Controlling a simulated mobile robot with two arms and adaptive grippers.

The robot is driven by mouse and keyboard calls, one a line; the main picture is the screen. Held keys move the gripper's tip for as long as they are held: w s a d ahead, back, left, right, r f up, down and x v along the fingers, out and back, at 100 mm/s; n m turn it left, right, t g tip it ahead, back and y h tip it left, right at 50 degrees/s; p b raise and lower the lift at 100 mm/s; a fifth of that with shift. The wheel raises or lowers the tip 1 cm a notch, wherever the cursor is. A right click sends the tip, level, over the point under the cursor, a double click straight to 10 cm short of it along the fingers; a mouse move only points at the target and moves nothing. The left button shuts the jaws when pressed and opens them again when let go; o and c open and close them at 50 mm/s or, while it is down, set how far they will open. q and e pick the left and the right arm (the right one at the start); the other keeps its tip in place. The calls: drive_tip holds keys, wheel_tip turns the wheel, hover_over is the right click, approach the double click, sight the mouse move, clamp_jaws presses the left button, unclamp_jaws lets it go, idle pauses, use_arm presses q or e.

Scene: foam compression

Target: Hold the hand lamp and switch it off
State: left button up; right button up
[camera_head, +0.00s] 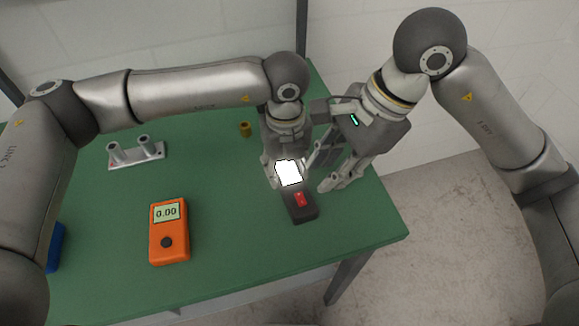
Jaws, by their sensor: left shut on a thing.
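The hand lamp (302,210) has a dark body with a red switch (300,199) and a bright white lit face (289,173). It is over the right part of the green table; whether it touches the top I cannot tell. My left gripper (285,168) is shut on the lamp near its lit end, with its fingers partly hidden by the glare. My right gripper (322,176) is just right of the lamp, its fingers apart with nothing between them, pointing down and left.
An orange meter reading 0.00 (169,247) lies on the green table (225,205). A grey plate with two posts (137,154) and a small brass cylinder (245,129) are farther back. A blue object (55,248) is at the left. The table's right edge is close by.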

drive_tip(key=shift+d+f+m+g, duration=0.1)
drive_tip(key=shift+f+m+g, duration=0.15)
drive_tip(key=shift+m, duration=0.55)
drive_tip(key=c, duration=0.5)
drive_tip(key=m, duration=0.2)
drive_tip(key=m+g+y, duration=0.1)
drive_tip(key=m, duration=0.1)
drive_tip(key=m+g, duration=0.1)
drive_tip(key=m, duration=0.1)
drive_tip(key=shift+s+d+f+y, duration=0.1)
drive_tip(key=shift+d+f+y, duration=0.15)
drive_tip(key=shift+f+y, duration=0.05)
drive_tip(key=w+d+m+g+y, duration=0.1)
drive_tip(key=w+d+m+y, duration=0.1)
drive_tip(key=m, duration=1.2)
drive_tip(key=w+d+m+g+y, duration=0.1)
drive_tip(key=m+y, duration=0.5)
drive_tip(key=m, duration=0.8)
drive_tip(key=w+d, duration=0.1)
drive_tip(key=d, duration=0.1)
drive_tip(key=shift+w+d+r, duration=0.15)
drive_tip(key=shift+w+d, duration=0.15)
drive_tip(key=shift+d, duration=0.1)
